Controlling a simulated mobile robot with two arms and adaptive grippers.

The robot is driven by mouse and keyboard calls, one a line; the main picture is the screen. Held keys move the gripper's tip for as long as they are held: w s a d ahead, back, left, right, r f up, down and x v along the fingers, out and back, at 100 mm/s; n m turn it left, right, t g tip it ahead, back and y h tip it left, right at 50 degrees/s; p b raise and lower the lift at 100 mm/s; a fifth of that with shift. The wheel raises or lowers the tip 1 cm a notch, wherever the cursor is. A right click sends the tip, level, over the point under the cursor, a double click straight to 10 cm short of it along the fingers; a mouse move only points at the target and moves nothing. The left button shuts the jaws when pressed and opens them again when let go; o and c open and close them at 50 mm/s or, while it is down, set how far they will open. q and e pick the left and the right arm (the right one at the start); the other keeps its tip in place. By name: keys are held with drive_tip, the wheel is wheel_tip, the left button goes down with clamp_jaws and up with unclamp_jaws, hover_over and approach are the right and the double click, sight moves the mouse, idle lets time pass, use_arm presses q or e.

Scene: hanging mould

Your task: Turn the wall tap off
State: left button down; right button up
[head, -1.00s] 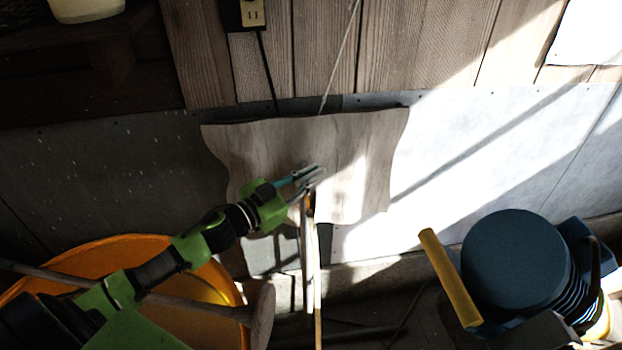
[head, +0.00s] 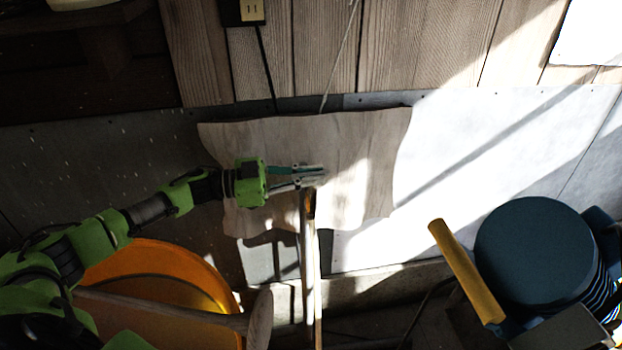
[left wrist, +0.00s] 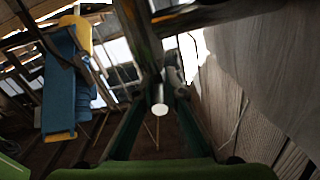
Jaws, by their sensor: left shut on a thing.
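The wall tap stands in front of a pale wavy-edged board; its upright pipe (head: 308,250) shows below my gripper, with a small orange-brown part near the top. My left gripper (head: 316,175) reaches in from the left, nearly level, with its fingers shut on the tap's handle at the top of the pipe. The handle is mostly hidden by the fingertips. In the left wrist view my fingers (left wrist: 160,95) come together, with a pale round end showing between them. My right gripper is not in view.
The wavy board (head: 370,150) hangs on the wall behind the tap. An orange tub (head: 165,270) with a wooden pole across it sits below my left arm. A blue machine (head: 530,250) with a yellow handle (head: 465,270) stands at the right. A wall socket (head: 252,12) is above.

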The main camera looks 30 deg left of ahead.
use_arm(q)
drive_tip(key=shift+f, duration=0.1)
idle(0.3)
drive_tip(key=c, duration=2.2)
unclamp_jaws()
drive_tip(key=shift+o, duration=0.6)
drive_tip(key=v, duration=1.2)
drive_tip(key=shift+w, duration=0.1)
